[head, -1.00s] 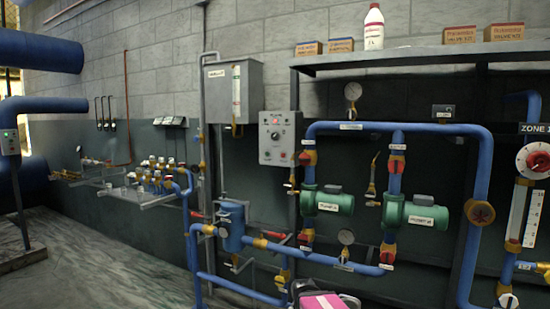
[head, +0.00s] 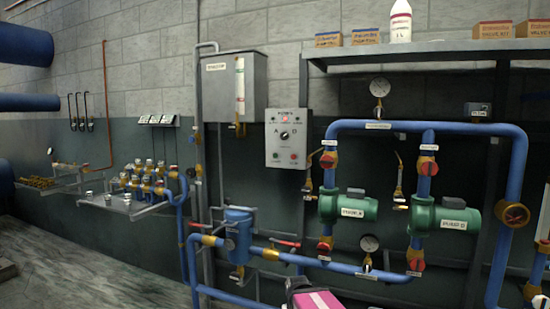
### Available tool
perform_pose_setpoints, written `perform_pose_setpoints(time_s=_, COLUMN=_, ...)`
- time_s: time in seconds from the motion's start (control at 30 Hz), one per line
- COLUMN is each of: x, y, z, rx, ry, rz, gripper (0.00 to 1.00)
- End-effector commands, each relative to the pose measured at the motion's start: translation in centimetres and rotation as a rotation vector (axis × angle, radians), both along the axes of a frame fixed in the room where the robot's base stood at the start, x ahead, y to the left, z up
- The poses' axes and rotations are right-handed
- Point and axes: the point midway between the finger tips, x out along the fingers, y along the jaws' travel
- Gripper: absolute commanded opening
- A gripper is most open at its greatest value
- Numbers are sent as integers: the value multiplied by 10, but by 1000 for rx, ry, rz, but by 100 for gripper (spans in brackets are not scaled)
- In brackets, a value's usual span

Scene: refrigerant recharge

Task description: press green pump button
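A grey control panel (head: 288,144) hangs on the wall near the middle of the head view. It has a central selector knob (head: 284,135) with letters beside it. Low on its face are a small green button (head: 278,155) at the left and a red button (head: 294,157) at the right. Two green pumps (head: 347,207) (head: 446,219) sit on the blue pipework to the right of the panel. My gripper is not clearly in view. Only a pink and dark part, which seems to be mine, shows at the bottom edge, well below the panel.
A blue tank (head: 238,238) and blue pipes (head: 380,289) stand below the panel. A grey shelf (head: 440,47) with a bottle (head: 401,22) and boxes is at upper right. A valve rack (head: 124,206) juts out at left. Floor (head: 80,265) is open at lower left.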

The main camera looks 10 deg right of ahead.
Motion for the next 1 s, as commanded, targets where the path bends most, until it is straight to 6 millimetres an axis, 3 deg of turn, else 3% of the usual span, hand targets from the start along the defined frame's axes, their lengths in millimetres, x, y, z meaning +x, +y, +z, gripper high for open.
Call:
perform_pose_setpoints(time_s=0.03, x=0, y=0, z=0, rx=0, ry=0, rz=0, gripper=35)
perform_pose_setpoints(time_s=0.13, x=0, y=0, z=0, rx=0, ry=0, rz=0, gripper=2)
perform_pose_setpoints(time_s=0.17, x=0, y=0, z=0, rx=0, ry=0, rz=0, gripper=0)
perform_pose_setpoints(time_s=1.0, x=0, y=0, z=0, rx=0, ry=0, rz=0, gripper=0)
